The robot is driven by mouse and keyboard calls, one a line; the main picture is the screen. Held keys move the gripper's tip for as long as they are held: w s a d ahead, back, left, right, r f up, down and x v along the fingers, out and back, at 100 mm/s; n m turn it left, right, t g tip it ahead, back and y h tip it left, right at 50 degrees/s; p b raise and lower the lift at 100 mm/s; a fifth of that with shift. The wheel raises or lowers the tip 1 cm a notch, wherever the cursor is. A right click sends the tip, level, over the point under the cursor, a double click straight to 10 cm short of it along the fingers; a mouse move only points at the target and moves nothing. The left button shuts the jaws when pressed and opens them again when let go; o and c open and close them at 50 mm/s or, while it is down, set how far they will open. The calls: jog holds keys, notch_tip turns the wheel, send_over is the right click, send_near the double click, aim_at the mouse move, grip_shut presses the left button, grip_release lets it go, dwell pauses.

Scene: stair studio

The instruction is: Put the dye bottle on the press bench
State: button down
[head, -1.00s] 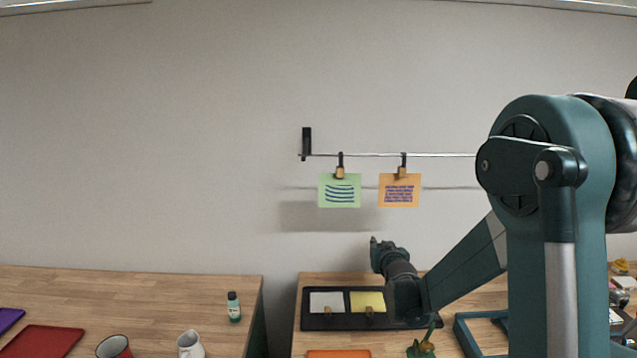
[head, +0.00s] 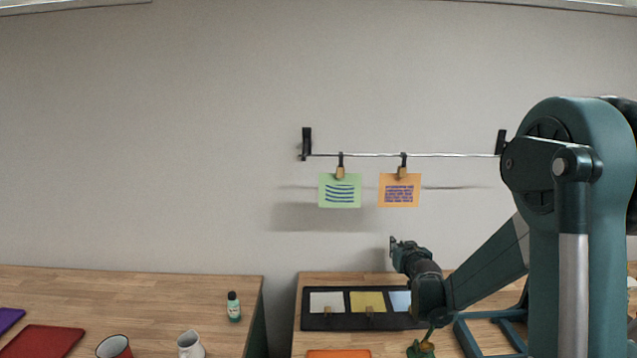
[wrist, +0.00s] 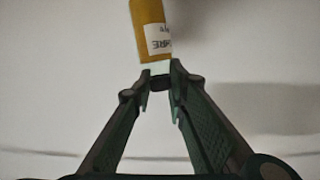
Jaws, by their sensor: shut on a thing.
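My gripper (wrist: 158,85) is shut on the dark cap of an ochre bottle (wrist: 148,28) with a white label, its lettering upside down in the wrist view. The bottle's body extends beyond my fingertips. In the head view my gripper (head: 394,244) is raised in front of the wall, above the right bench; the held bottle cannot be made out there. A green bottle (head: 234,309) with a black cap stands upright on the left bench (head: 140,298). The right bench (head: 320,278) carries a black tray; I cannot tell which bench is the press bench.
The black tray (head: 333,322) holds white, yellow and pale blue cards. An orange sheet (head: 338,354) lies in front. Two notes hang from a rail (head: 450,155). A gap separates the benches.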

jog(key=s+a+n+g+y, duration=0.1)
jog(key=s+a+y, duration=0.2)
jog(key=s+a, duration=1)
jog(key=s+a+r+n+g+y, duration=0.1)
jog(key=s+a+y, duration=0.3)
jog(key=s+a, duration=1)
jog(key=s+n, duration=0.1)
jog(key=s, duration=0.7)
jog(key=shift+s+n, duration=0.2)
jog(key=shift+n, duration=0.1)
notch_tip(320, 180, down, 7)
jog(key=b, duration=0.4)
jog(key=shift+r+b, duration=0.2)
jog(key=shift+b, duration=0.2)
jog(key=shift+f+b, duration=0.35)
jog(key=shift+f, duration=0.05)
jog(key=c, duration=2.2)
grip_release()
